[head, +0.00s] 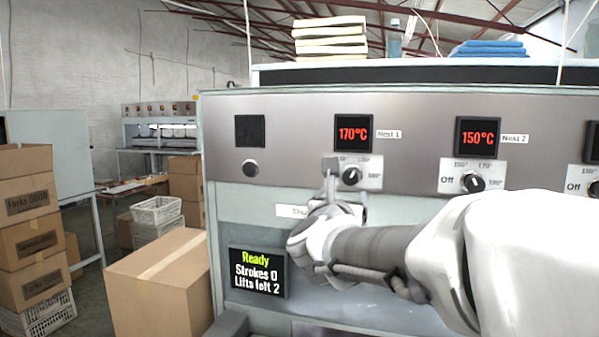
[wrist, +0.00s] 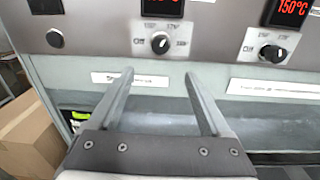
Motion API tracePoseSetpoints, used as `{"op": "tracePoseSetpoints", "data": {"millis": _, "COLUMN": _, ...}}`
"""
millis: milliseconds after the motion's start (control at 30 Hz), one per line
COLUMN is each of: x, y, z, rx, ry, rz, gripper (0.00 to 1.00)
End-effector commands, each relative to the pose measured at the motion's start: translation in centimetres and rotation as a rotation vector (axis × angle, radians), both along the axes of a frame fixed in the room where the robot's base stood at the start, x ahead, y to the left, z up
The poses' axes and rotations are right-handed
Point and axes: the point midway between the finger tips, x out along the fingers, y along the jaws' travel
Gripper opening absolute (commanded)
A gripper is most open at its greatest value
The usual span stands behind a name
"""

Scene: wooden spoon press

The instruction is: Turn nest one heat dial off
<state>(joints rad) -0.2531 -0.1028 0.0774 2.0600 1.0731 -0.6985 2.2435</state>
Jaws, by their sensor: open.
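The nest one heat dial (head: 351,176) is a black knob on a pale plate, below a red display (head: 353,132) reading 170°C and labelled Nest 1. In the wrist view the dial (wrist: 160,43) has Off marked on its left and temperatures above and to its right. Its pointer looks turned to the upper right, away from Off. My gripper (wrist: 158,74) is open and empty, its two fingers apart below the dial and not around it. In the head view my gripper (head: 330,170) hides the plate's left part.
The Nest 2 dial (head: 474,183) sits to the right, under a 150°C display (head: 478,137). A dark round knob (head: 250,169) is to the left. A status screen (head: 258,272) reads Ready, Strokes 0, Lifts left 2. Cardboard boxes (head: 160,280) stand at the left.

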Motion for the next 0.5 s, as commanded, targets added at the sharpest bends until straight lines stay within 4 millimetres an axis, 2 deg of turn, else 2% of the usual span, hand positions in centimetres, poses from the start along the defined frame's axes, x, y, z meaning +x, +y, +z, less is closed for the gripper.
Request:
{"op": "tracePoseSetpoints", "data": {"millis": 167, "x": 1.2, "y": -0.4, "z": 0.1, "rx": 0.011, "ry": -0.003, "rz": -0.006, "gripper": 0.82}}
{"op": "tracePoseSetpoints", "data": {"millis": 500, "x": 7.1, "y": -2.0, "z": 0.1, "rx": 0.006, "ry": 0.001, "rz": -0.005, "gripper": 0.82}}
